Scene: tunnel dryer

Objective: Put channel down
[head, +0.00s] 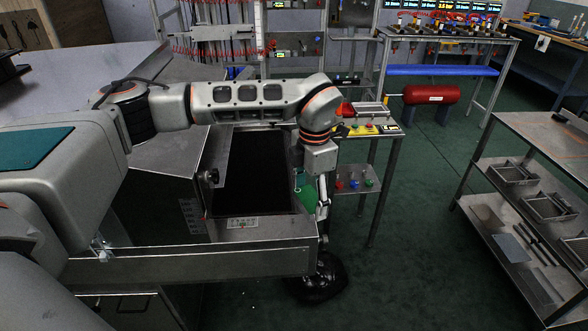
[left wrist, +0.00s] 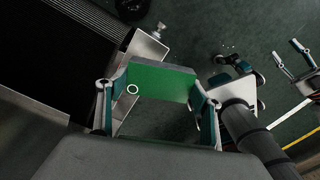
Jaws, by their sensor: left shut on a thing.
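A flat green piece with a white ring mark (left wrist: 165,80), which I take to be the channel, sits between the teal-padded fingers of my left gripper (left wrist: 156,103) in the left wrist view. The fingers are shut on it from both sides. In the head view, my left gripper (head: 323,200) points down at the right end of the dryer, and the green piece (head: 306,196) shows partly beside it. A pair of fingers that looks like my right gripper (left wrist: 285,50) shows at the right of the left wrist view, apart and empty. The head view does not show it.
The dryer's dark belt (head: 255,170) lies left of the left gripper, with a metal front wall (head: 200,262). A yellow button panel (head: 370,129) stands close behind. A shelf cart (head: 545,135) with metal trays is at the right.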

